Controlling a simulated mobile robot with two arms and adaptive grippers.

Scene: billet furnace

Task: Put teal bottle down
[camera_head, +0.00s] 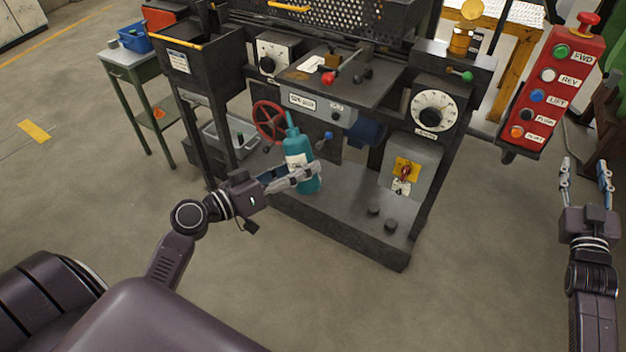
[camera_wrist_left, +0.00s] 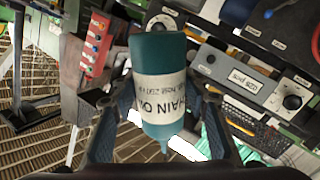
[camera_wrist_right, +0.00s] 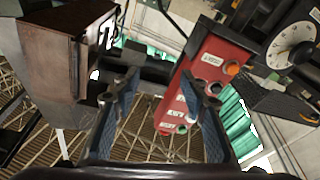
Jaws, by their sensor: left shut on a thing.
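The teal bottle (camera_head: 299,150) has a narrow spout and a white label, and stands upright in front of the dark machine. My left gripper (camera_head: 300,178) is shut on its lower body. In the left wrist view the teal bottle (camera_wrist_left: 158,85) sits between the two fingers, its label partly reading "CHAIN O". From the head view I cannot tell whether its base touches the machine's low shelf (camera_head: 350,215) behind it. My right gripper (camera_head: 584,170) is open and empty at the far right; its spread fingers also show in the right wrist view (camera_wrist_right: 165,100).
The machine carries a red handwheel (camera_head: 270,121), a white dial (camera_head: 435,111) and a yellow switch (camera_head: 405,171). A red button panel (camera_head: 550,88) hangs at the right near my right gripper. A green side table (camera_head: 133,66) stands at the left. The floor in front is clear.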

